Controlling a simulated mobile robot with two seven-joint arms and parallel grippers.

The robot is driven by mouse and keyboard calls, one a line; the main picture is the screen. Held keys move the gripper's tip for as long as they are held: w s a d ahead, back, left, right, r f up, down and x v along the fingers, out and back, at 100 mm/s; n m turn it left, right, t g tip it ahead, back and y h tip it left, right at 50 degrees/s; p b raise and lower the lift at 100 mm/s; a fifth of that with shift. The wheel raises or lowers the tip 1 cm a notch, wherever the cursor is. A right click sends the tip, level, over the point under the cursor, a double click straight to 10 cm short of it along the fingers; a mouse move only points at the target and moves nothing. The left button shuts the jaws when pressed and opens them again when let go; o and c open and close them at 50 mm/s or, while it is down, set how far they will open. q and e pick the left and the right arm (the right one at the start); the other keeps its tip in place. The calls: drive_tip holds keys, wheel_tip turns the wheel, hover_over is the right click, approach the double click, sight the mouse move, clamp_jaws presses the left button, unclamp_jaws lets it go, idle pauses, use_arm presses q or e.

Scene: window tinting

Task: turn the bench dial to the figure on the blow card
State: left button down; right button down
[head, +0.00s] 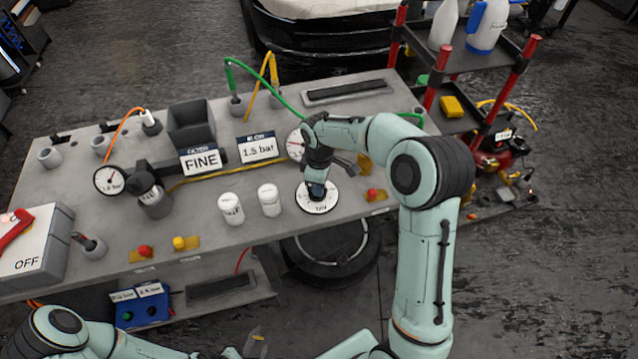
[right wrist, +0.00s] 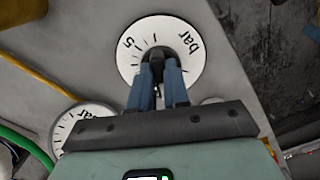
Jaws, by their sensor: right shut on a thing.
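The bench dial (head: 318,207) is a white disc with tick marks and "bar" lettering, lying on the grey bench. In the right wrist view the dial (right wrist: 133,67) shows a "5" and "bar" around a dark central knob. My right gripper (head: 317,189) is over the dial, its blue-grey fingers (right wrist: 160,75) shut on the knob. A card (head: 257,149) reading "1.5 bar" stands at the back of the bench; its small heading is too blurred to read. My left arm is low at the bottom edge; its gripper's jaws cannot be made out.
A "FINE" card (head: 201,160), a dark bin (head: 191,122) and two white canisters (head: 231,209) stand left of the dial. A gauge (head: 296,143) sits behind it, partly covered by my right arm. A red button (head: 373,194) is close on the right.

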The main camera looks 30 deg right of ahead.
idle(0.5)
drive_tip(key=c, duration=1.1)
unclamp_jaws()
drive_tip(key=shift+r, duration=0.1)
use_arm(q)
drive_tip(key=shift+w+r+p, duration=0.6)
drive_tip(key=shift+w+r, duration=0.2)
drive_tip(key=shift+w, duration=0.15)
use_arm(e)
wheel_tip(320, 180, up, 13)
drive_tip(key=shift+r, duration=0.15)
